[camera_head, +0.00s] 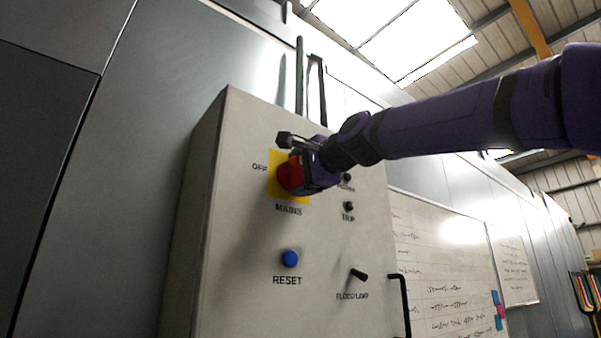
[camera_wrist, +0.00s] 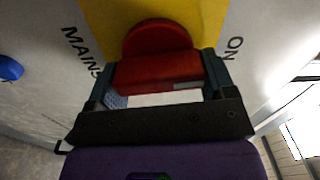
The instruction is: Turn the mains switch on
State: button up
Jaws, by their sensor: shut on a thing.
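The mains switch (camera_head: 289,175) is a red rotary knob on a yellow plate (camera_head: 275,187) on the grey control box. The words OFF and MAINS show to the left of it and below it. In the wrist view the red knob (camera_wrist: 158,60) lies between the two fingers, and the word ON shows to the right of the yellow plate (camera_wrist: 215,18). My gripper (camera_head: 300,172) is at the knob from the right and is shut on it. In the wrist view the fingers of my gripper (camera_wrist: 160,82) touch both sides of the knob's grip. My gripper hides part of the plate in the head view.
On the same box (camera_head: 235,265) are a blue RESET button (camera_head: 289,259), a black flood lamp lever (camera_head: 359,275) and a small TRIP knob (camera_head: 349,207). A black handle (camera_head: 402,305) is at the box's right edge. A whiteboard (camera_head: 440,265) is to the right.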

jog(key=shift+f+m, duration=0.1)
jog(key=shift+m, duration=0.5)
jog(key=o, duration=0.9)
jog(key=shift+v, duration=5.35)
jog(key=shift+d, duration=0.1)
